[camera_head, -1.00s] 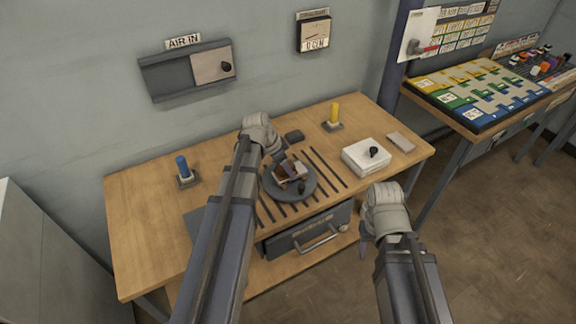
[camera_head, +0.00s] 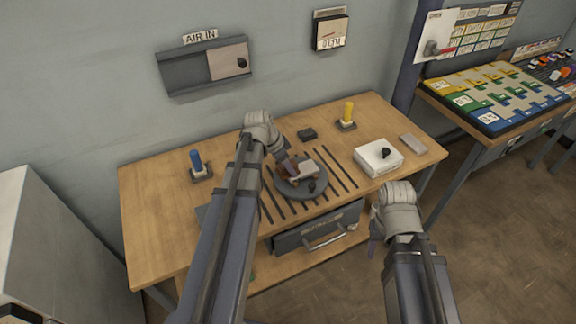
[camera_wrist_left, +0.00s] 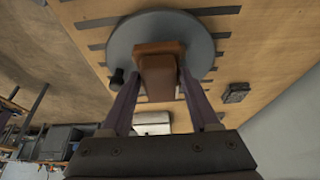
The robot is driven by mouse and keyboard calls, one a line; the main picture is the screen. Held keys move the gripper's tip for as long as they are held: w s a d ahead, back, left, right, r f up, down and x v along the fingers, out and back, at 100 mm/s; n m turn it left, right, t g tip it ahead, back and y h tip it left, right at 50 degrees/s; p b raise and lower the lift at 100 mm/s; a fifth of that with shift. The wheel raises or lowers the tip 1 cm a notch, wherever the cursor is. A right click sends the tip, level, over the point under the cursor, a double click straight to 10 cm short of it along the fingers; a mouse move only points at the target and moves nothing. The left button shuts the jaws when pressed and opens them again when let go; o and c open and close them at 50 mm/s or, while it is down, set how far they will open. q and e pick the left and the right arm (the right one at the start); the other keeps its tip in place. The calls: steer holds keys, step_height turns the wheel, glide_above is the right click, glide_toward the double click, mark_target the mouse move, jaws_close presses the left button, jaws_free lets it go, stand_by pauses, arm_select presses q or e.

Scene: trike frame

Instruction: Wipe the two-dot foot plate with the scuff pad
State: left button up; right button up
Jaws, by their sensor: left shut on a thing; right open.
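My left gripper (camera_head: 284,164) is over the round grey disc (camera_head: 300,192) on the bench. In the left wrist view its two purple fingers (camera_wrist_left: 160,95) are shut on a brown block (camera_wrist_left: 158,72), likely the scuff pad, which is over the disc (camera_wrist_left: 125,35). A pale block (camera_head: 306,168) shows on the disc beside the fingertips; whether the brown block touches anything there cannot be told. I cannot make out dots on any plate. My right gripper (camera_head: 374,235) is open and empty in front of the bench's front right edge.
A small dark block (camera_head: 308,134) lies behind the disc. A blue peg (camera_head: 196,160) and a yellow peg (camera_head: 348,112) stand on the bench (camera_head: 150,210). A white box with a black knob (camera_head: 378,158) is at the right. A drawer (camera_head: 318,232) is below.

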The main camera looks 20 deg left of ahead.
arm_select(q)
steer(key=shift+r+p, duration=2.25)
steer(key=shift+r, duration=0.35)
steer(key=shift+r, duration=0.1)
step_height(320, 180, up, 3)
steer(key=p, duration=0.3)
